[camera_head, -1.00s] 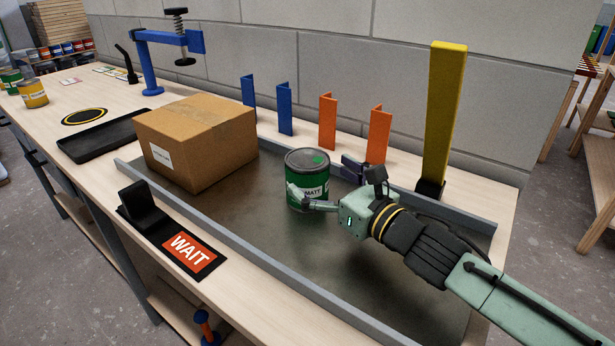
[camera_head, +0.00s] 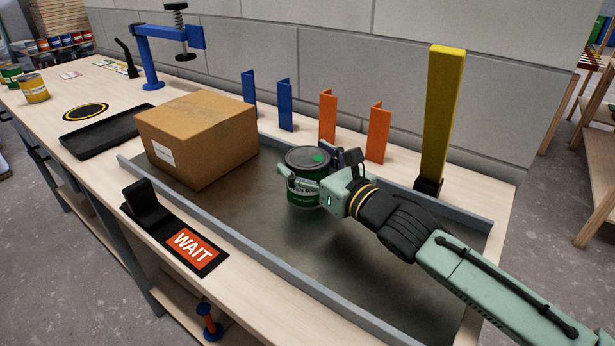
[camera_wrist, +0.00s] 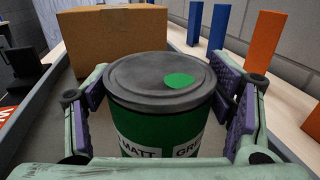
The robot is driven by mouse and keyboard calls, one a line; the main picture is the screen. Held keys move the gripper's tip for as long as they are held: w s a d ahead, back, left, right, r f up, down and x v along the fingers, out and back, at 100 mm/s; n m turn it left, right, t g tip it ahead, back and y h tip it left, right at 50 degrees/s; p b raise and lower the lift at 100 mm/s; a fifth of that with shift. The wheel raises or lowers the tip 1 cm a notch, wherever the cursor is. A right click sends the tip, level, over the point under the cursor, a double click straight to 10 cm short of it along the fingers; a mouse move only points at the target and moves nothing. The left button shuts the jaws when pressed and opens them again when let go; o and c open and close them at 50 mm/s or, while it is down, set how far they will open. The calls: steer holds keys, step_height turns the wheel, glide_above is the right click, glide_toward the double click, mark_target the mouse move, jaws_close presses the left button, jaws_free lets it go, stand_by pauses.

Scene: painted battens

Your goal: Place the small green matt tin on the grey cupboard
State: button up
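The small green matt tin (camera_head: 303,158) stands upright on the grey sheet, with a dark grey lid and a green dot on the lid. In the wrist view the tin (camera_wrist: 160,125) fills the middle, and its label reads "MATT" and part of "GREEN". My gripper (camera_head: 311,166) reaches around the tin from the right. In the wrist view its purple-padded fingers stand on both sides of the tin, and a narrow gap seems to show on the right side. I cannot make out a grey cupboard in these views.
A cardboard box (camera_head: 196,138) stands left of the tin, on the same railed grey sheet (camera_head: 255,222). Blue and orange battens (camera_head: 378,135) and a tall yellow post (camera_head: 442,120) stand behind. A WAIT sign (camera_head: 194,247) lies in front of the near rail.

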steer(key=c, duration=1.2)
steer(key=shift+c, duration=1.1)
steer(key=shift+r, duration=0.15)
